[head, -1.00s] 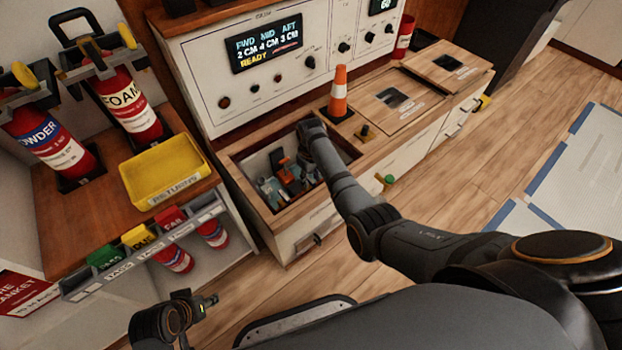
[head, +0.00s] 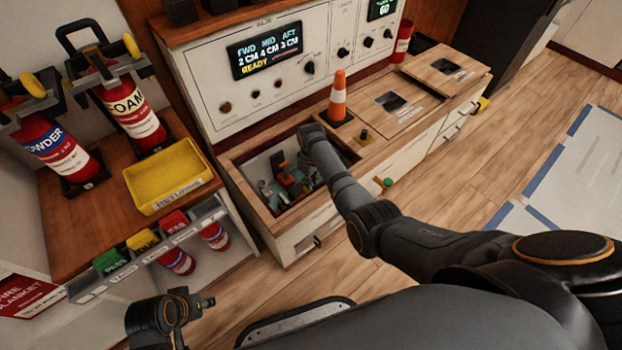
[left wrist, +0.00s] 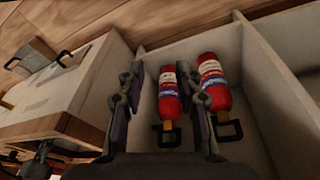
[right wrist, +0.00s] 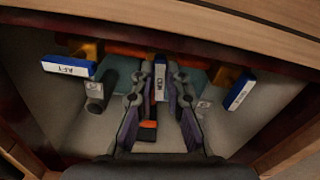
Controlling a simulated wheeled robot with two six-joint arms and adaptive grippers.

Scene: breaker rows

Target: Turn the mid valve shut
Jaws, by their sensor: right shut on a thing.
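The mid valve's blue handle (right wrist: 160,82), with a white label, stands between the fingers of my right gripper (right wrist: 160,95) in the right wrist view. The gripper is shut on it, inside the open bay. The aft valve's blue handle (right wrist: 68,68) is at the left, lying crosswise. Another blue handle (right wrist: 240,90) is at the right and tilted. The valve body under my fingers is mostly hidden. In the head view, my forearm hides part of the bay (head: 262,208). My left gripper (left wrist: 165,100) is open and empty above a compartment with red extinguishers.
Wooden bay walls (right wrist: 285,125) stand close around my right gripper. In the head view, an orange cone (head: 338,98) stands beside the bay on the counter. A panel screen (head: 265,52) reads READY. A yellow returns tray (head: 165,180) is at the left.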

